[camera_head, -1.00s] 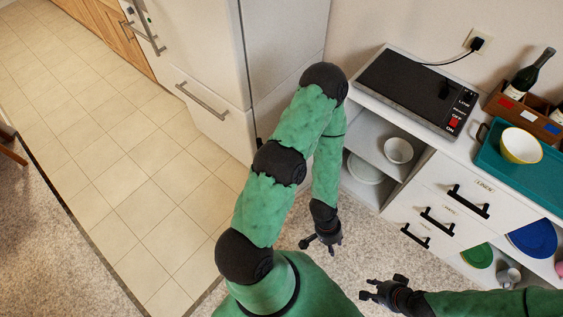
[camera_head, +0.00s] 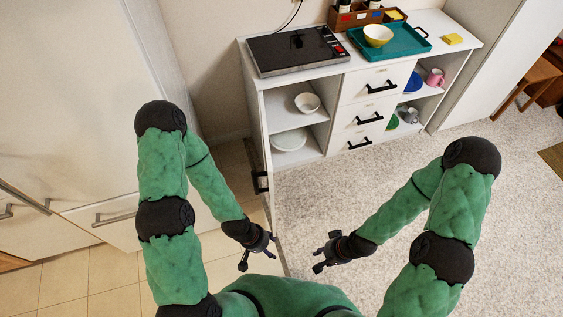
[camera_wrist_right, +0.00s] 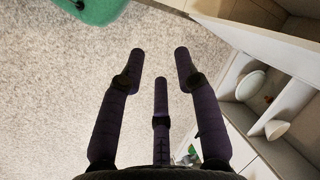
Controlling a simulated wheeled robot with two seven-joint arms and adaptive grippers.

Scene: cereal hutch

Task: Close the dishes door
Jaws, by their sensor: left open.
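The white dishes door (camera_head: 266,160) stands open at the left end of the hutch, swung out towards me and seen nearly edge-on. Its black handle (camera_head: 260,182) is on the left face. The open dishes compartment holds a white bowl (camera_head: 307,103) on the upper shelf and a white plate (camera_head: 289,140) below. My left gripper (camera_head: 262,254) is open and empty, close to the door's near lower end; whether it touches cannot be told. My right gripper (camera_head: 320,254) is open and empty, right of the door. Its spread fingers (camera_wrist_right: 160,80) also show in the right wrist view.
The hutch top (camera_head: 410,70) carries a cooktop (camera_head: 295,50), a teal tray (camera_head: 390,45) with a yellow bowl (camera_head: 378,35), and a bottle rack. Drawers (camera_head: 365,115) are shut. A white fridge (camera_head: 75,110) stands left. Carpet (camera_head: 400,165) right of the door is clear.

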